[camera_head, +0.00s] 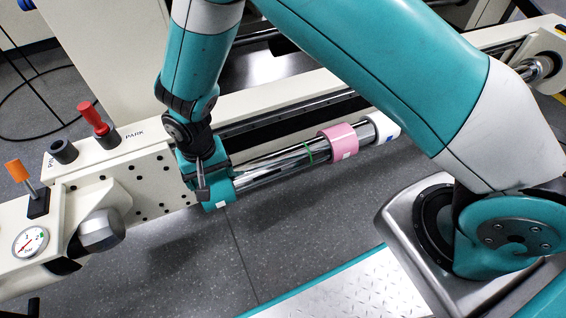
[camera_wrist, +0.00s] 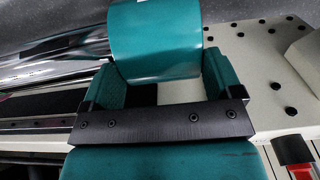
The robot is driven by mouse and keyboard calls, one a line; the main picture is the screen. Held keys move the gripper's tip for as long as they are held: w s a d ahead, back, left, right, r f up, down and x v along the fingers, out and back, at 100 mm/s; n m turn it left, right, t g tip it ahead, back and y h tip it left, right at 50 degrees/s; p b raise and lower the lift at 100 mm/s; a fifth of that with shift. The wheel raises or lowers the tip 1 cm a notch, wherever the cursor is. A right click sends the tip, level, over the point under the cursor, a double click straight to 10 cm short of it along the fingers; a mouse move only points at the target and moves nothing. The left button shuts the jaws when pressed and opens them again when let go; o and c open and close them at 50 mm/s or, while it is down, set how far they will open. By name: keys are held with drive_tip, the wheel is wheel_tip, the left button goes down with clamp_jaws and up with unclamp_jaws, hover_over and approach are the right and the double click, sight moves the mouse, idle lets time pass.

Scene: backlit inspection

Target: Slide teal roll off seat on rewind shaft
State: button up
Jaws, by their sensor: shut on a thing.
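The teal roll (camera_head: 218,195) sits around the chrome rewind shaft (camera_head: 272,167) at its left end, close to the white side plate. My gripper (camera_head: 205,172) reaches down over this roll from above and is shut on it. In the wrist view, the roll (camera_wrist: 155,45) lies between the two teal fingers of my gripper (camera_wrist: 162,66).
A pink roll (camera_head: 340,142) and a white roll (camera_head: 383,127) sit farther right on the shaft. A green band (camera_head: 309,153) marks the shaft between teal and pink. The side plate (camera_head: 140,183) has several dark holes.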

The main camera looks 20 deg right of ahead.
drive_tip(key=shift+a, duration=2.9)
